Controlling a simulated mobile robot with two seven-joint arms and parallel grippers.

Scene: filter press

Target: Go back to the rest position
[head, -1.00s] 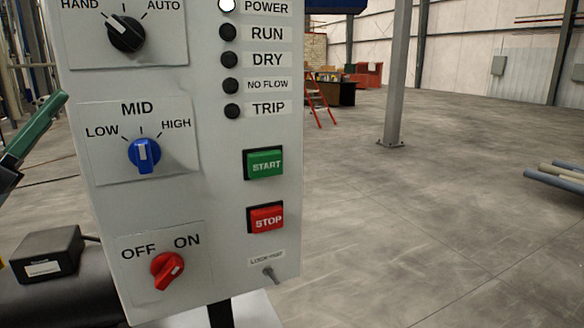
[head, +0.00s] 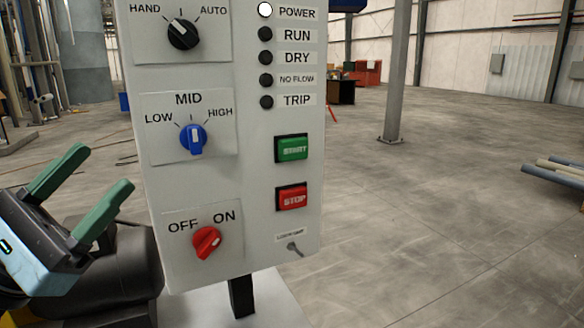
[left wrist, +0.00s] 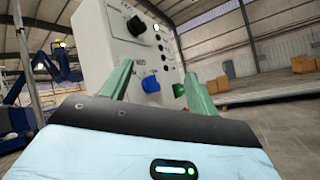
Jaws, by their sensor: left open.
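My left gripper (head: 98,182) is at the left of the head view, with two green fingers spread apart and nothing between them. It is left of the control panel (head: 262,225) and apart from it. In the left wrist view, the fingers (left wrist: 160,90) point toward the panel (left wrist: 105,35). The panel has a black HAND/AUTO knob (head: 184,34), a blue speed knob (head: 193,138), a red OFF/ON knob (head: 207,243) turned toward ON, a green START button (head: 292,149) and a red STOP button (head: 292,197). The POWER lamp (head: 265,9) is lit white. My right gripper is not in view.
The panel stands on a dark post (head: 242,297). A grey column (head: 396,75) rises behind it. Pipes (head: 555,175) lie at the right edge. Brown boxes (left wrist: 302,64) show at the right of the left wrist view.

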